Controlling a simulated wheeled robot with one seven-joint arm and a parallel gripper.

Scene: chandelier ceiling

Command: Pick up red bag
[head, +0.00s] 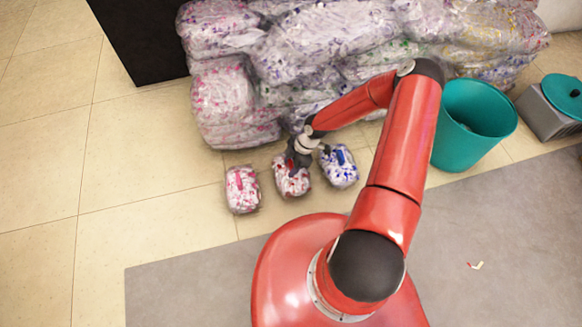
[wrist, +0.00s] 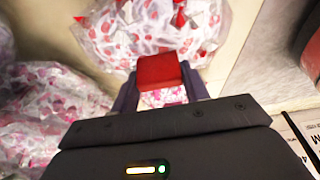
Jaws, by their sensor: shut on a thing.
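The red bag (head: 291,182) is a small clear bag with red and white contents, between a pink-tagged bag (head: 242,189) and a blue-tagged bag (head: 338,166) in the head view. My gripper (head: 292,162) reaches down onto its top and hides part of it. In the wrist view, my gripper (wrist: 160,78) is shut on a red block-like piece (wrist: 159,71) of the bag, and the bag's speckled plastic (wrist: 125,38) shows beyond. I cannot tell whether the bag touches the floor.
A large pile of clear bags (head: 320,45) stands behind. A teal bin (head: 455,150) and a grey box with a teal lid (head: 548,112) are at right. A grey mat (head: 500,220) lies in front; tiled floor at left is clear.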

